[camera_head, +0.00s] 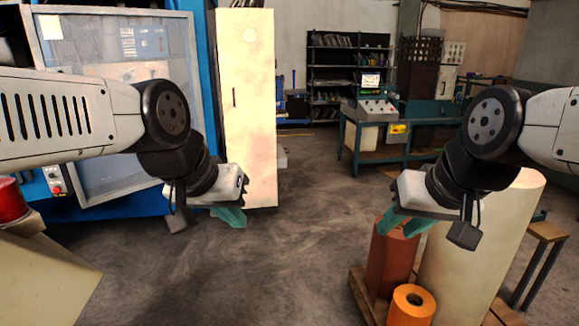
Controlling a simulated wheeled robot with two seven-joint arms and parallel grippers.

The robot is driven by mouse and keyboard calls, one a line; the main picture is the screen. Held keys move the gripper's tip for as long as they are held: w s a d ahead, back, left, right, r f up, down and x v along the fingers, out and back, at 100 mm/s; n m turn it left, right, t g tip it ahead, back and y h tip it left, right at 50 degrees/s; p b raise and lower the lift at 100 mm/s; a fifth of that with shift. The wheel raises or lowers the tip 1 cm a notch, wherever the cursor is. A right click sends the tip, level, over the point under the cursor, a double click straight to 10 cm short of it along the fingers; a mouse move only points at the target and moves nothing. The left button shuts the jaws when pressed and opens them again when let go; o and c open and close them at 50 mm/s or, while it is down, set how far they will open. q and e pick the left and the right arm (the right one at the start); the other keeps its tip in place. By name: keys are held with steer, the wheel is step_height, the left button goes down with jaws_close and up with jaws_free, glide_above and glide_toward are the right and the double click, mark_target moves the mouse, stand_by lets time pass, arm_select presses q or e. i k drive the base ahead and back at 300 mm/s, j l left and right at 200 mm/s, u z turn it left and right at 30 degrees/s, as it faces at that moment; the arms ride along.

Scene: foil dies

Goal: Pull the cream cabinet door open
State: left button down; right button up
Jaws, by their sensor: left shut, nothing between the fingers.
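The cream cabinet (247,140) stands upright left of the middle, against the blue machine. A slim dark vertical handle (233,97) shows on its front face, near the left edge. The door looks closed, with no gap that I can see. My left gripper (230,217) is shut and empty. In the picture it hangs in front of the cabinet's foot, below the handle and apart from it. My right gripper (399,229) is at the right, far from the cabinet; its teal fingers look spread, with nothing seen between them.
A blue machine with a large window (115,70) stands at the left. A rust-coloured roll (389,265), an orange roll (411,306) and a large cream roll (480,250) stand on a pallet at the right. A workbench (392,125) is behind. The middle floor (300,240) is clear.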

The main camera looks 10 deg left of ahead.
mark_target(246, 35)
steer(key=i+j+u, duration=0.15)
steer(key=i+u, duration=0.2)
steer(key=i, duration=0.35)
steer(key=i+u, duration=0.4)
steer(key=i, duration=0.3)
steer(key=i+l+u, duration=0.35)
steer(key=i, duration=0.3)
steer(key=i+j+u, duration=0.1)
steer(key=i, duration=0.95)
steer(key=i+j+u, duration=0.15)
steer(key=i, duration=0.95)
steer(key=i+z, duration=0.1)
steer(key=z, duration=0.85)
steer(key=i+j+z, duration=0.1)
steer(key=z, duration=0.35)
